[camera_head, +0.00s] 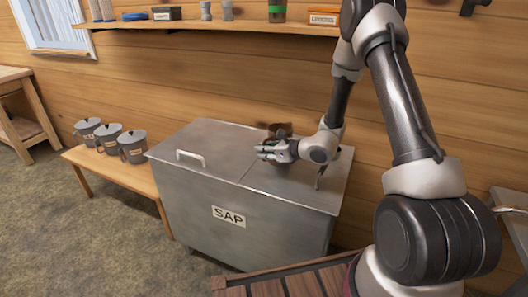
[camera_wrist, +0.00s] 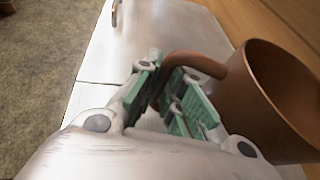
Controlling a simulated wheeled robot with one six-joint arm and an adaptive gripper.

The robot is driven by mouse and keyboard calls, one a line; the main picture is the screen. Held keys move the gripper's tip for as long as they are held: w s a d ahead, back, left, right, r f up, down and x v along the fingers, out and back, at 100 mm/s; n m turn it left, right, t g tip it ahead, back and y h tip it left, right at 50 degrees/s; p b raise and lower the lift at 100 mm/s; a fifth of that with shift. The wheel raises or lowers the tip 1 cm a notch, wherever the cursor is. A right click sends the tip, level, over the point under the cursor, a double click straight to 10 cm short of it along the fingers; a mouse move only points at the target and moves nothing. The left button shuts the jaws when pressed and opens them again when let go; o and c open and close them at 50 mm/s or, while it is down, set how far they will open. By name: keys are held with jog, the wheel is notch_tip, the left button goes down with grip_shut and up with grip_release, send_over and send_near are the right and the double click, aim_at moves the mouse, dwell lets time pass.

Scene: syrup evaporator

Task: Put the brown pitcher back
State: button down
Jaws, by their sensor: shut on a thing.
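The brown pitcher (camera_wrist: 275,95) is at the right of the wrist view, its open mouth showing and its handle (camera_wrist: 195,64) reaching to the left. My gripper (camera_wrist: 170,95) is shut on this handle, between its green finger pads. In the head view the pitcher (camera_head: 279,128) is mostly hidden behind my gripper (camera_head: 264,152), over the back part of the grey metal SAP tank (camera_head: 240,245). I cannot tell whether its base touches the tank lid.
Lidded grey buckets (camera_head: 132,147) stand on a low wooden bench (camera_head: 128,182) left of the tank. The lid has a handle (camera_head: 190,156) at its left. A wall shelf (camera_head: 235,28) with jars and boxes runs above. Much of the tank top is clear.

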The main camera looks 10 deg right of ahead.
jog(key=c, duration=1.5)
grip_release()
jog(key=shift+f, duration=0.1)
jog(key=shift+c, duration=0.2)
